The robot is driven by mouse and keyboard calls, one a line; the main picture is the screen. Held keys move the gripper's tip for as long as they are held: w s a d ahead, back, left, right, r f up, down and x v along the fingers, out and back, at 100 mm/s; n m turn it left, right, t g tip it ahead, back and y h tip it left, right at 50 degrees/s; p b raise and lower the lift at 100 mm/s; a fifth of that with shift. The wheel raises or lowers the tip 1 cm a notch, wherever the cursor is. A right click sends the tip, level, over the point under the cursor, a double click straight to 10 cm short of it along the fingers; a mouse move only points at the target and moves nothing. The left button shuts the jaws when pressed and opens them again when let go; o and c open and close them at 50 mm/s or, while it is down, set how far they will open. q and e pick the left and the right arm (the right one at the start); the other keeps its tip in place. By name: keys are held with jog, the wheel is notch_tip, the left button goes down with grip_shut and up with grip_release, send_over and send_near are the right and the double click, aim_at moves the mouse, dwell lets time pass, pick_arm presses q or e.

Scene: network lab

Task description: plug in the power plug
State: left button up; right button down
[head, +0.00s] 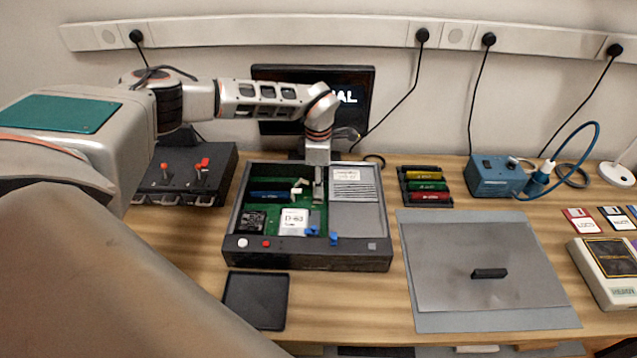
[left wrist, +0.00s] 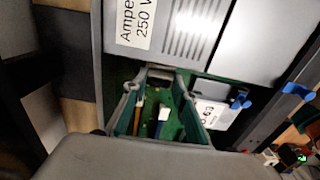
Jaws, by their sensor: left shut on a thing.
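My left gripper (head: 318,190) reaches down into an open dark computer case (head: 307,258), beside the grey power supply unit (head: 372,210). In the left wrist view its fingertips (left wrist: 160,82) are closed on a small dark block (left wrist: 160,76), which looks like the power plug. The block is at the edge of the power supply, above the green circuit board (head: 280,211). I cannot tell whether it touches a socket; the fingers hide it in the head view. My right gripper is in neither view.
A small pale connector (head: 298,186), a blue module (head: 270,197) and blue clips (head: 333,239) are near the gripper in the case. The case walls are close around it. A black tray (head: 257,300) lies in front; a grey panel (head: 450,285) lies to the right.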

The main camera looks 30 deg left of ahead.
pick_arm(q)
jog(key=shift+f, duration=0.55)
dwell(0.5)
jog(key=o, duration=1)
jog(key=shift+o, duration=0.4)
jog(key=shift+o, duration=0.8)
jog(key=shift+r, duration=4.05)
